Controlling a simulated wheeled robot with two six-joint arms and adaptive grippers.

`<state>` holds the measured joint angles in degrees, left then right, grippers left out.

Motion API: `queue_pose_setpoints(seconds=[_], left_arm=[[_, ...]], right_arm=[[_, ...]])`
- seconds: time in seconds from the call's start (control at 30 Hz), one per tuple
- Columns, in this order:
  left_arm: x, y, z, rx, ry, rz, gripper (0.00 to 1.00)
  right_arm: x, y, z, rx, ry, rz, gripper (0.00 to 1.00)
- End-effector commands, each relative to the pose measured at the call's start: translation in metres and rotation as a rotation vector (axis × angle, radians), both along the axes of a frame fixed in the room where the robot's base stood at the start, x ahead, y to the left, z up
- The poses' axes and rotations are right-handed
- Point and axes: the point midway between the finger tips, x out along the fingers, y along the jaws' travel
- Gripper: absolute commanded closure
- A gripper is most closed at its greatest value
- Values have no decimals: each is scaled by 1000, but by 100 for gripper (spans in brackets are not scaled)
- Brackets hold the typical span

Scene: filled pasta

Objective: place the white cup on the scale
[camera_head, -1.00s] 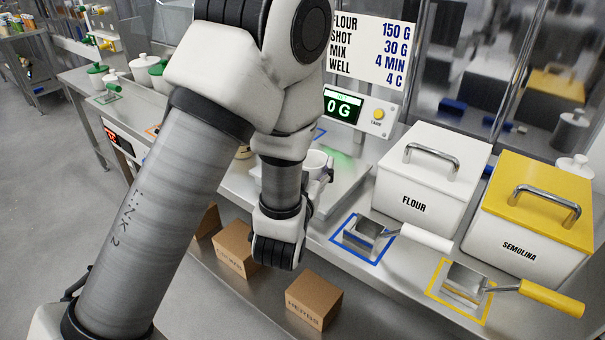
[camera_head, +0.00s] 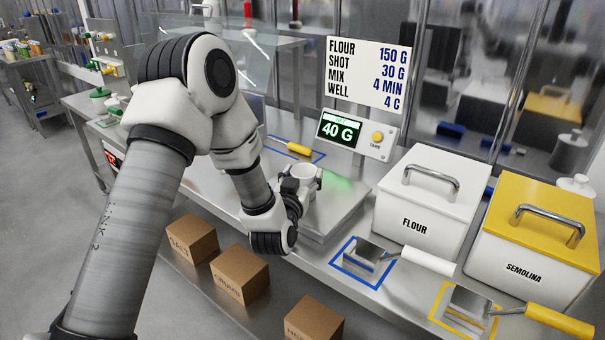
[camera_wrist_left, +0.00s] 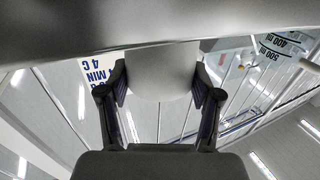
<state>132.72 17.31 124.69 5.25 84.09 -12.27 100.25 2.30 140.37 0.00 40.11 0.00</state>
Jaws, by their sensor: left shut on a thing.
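The white cup (camera_head: 306,172) is upright at the left part of the scale's steel plate (camera_head: 338,205). In the left wrist view, the two dark fingers (camera_wrist_left: 160,92) are on either side of the pale cup wall (camera_wrist_left: 162,72). The cup's base is partly hidden, but the reading suggests it presses on the plate. My right gripper is not in view.
A white flour bin (camera_head: 425,205) and a yellow-lidded semolina bin (camera_head: 535,235) stand to the right. Scoops lie in the blue (camera_head: 360,276) and yellow (camera_head: 437,312) outlines in front. Cardboard boxes (camera_head: 240,275) sit below the counter edge. A yellow-handled tool (camera_head: 299,150) lies behind the cup.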

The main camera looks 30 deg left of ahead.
Motion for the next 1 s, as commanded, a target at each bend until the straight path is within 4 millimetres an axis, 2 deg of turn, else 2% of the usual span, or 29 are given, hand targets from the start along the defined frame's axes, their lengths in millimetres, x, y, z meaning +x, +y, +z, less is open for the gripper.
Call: queue_pose_setpoints(seconds=[0.27,0.3,0.33,0.77,0.87,1.0], left_arm=[[0,0,-5,0,0,0,70],[0,0,-3,0,0,0,22],[0,0,-3,0,0,0,11],[-3,-1,1,-1,1,0,11],[-19,-7,-2,-2,2,-1,11],[-52,-18,-3,-1,3,-1,11]], right_arm=[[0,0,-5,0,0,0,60],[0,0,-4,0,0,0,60],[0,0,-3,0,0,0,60],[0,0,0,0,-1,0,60],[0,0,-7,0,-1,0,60],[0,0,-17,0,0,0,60]])
